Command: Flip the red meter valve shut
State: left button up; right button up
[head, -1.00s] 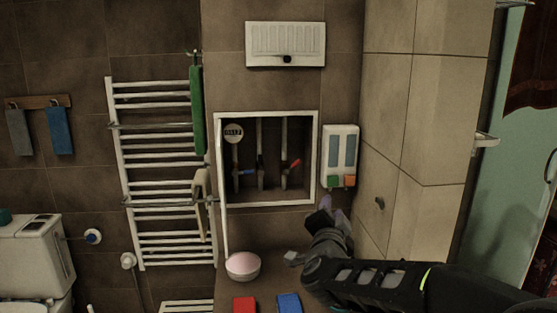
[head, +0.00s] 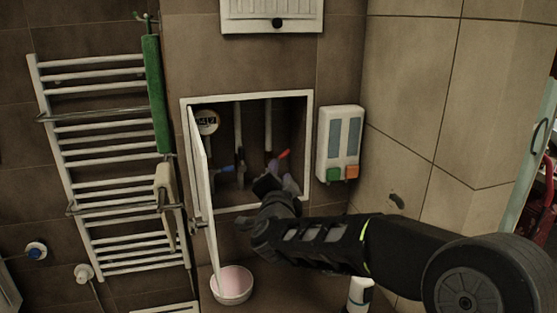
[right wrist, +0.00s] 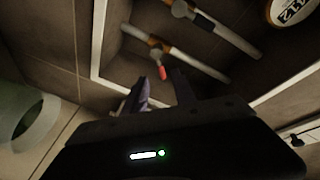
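The red valve handle (head: 284,154) is on the right-hand vertical pipe (head: 268,125) inside the open wall cabinet (head: 310,130). It slants up to the right. In the right wrist view the red handle (right wrist: 161,71) lies just beyond the fingertips, in line with the gap between them. My right gripper (head: 277,184) is at the cabinet's lower opening, just below the handle. In the right wrist view its two fingers (right wrist: 161,92) are apart with nothing between them. No contact with the handle is visible. The left gripper is not in view.
The cabinet door (head: 202,190) hangs open on the left. A round meter (head: 207,122) and a blue handle (head: 226,168) are inside, left of the red one. A dispenser (head: 340,145) is on the wall to the right. A pink bowl (head: 232,284) is below.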

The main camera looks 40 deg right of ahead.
aim_at(280, 159)
jog(key=p+x, duration=0.1)
jog(key=x, duration=0.6)
jog(key=shift+w+d+p, duration=0.25)
jog(key=shift+w+p, duration=0.05)
jog(key=shift+p, duration=0.1)
jog(key=shift+c, duration=0.4)
grip_shut()
